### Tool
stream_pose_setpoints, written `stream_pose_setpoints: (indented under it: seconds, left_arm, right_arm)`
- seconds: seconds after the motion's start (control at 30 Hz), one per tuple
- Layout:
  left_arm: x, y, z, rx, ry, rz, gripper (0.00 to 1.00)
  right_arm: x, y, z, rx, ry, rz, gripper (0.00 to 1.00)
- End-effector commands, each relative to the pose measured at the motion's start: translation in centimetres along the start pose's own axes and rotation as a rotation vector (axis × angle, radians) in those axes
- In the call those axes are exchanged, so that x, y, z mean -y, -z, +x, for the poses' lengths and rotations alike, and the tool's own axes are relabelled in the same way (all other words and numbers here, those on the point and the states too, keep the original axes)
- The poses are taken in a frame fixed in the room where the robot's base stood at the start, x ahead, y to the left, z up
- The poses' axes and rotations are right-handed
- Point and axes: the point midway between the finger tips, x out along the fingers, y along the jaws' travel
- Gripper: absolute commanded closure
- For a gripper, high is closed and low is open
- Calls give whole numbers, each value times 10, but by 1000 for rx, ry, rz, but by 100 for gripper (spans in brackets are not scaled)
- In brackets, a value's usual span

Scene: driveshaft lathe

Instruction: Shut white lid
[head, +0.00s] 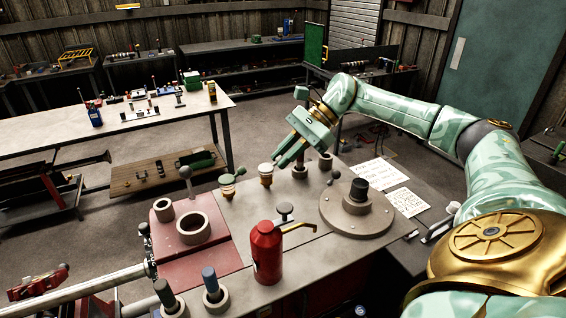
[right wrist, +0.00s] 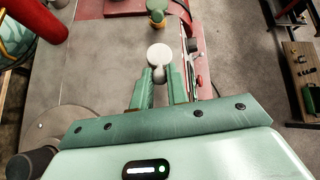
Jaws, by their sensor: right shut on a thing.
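The white lid (head: 265,168) is a small pale round cap on a short brass-coloured cup on the grey machine top. In the right wrist view the white lid (right wrist: 159,54) shows as a pale disc just beyond the fingertips. My right gripper (head: 285,160) reaches down from the right beside the cup. Its two green fingers (right wrist: 160,85) are closed on a small pale part at the near edge of the lid. The exact contact and the lid's hinge are too small to tell. My left gripper is not in view.
A similar cup with a green lid (head: 227,181) stands to the left. A red oil can (head: 266,252) stands in front. A round flange with a black knob (head: 357,208) is at right, and a red block with rings (head: 194,227) at left. Posts stand close behind my right gripper.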

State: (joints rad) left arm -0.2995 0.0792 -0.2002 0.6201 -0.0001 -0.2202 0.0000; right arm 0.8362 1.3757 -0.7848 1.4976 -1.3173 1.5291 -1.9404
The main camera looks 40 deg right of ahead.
Motion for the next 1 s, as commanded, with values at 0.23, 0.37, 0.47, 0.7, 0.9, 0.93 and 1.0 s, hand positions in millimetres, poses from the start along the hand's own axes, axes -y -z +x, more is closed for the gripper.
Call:
stream_pose_setpoints:
  seconds: [0.23, 0.37, 0.47, 0.7, 0.9, 0.93, 1.0]
  left_arm:
    - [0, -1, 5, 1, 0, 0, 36]
    - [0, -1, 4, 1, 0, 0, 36]
    - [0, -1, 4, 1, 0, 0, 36]
    - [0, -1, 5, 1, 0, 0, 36]
    - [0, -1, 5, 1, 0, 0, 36]
    - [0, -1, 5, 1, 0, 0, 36]
    - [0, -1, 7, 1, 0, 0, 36]
  right_arm:
    - [0, 2, 0, 16, 3, 2, 100]
    - [0, 2, 0, 16, 3, 2, 100]
    - [0, 2, 0, 15, 3, 3, 100]
    - [0, 2, 1, 16, 2, 2, 62]
    - [0, 2, -1, 16, 3, 2, 62]
    - [0, 2, -3, 16, 3, 2, 62]
    - [0, 3, -11, 15, 5, 3, 62]
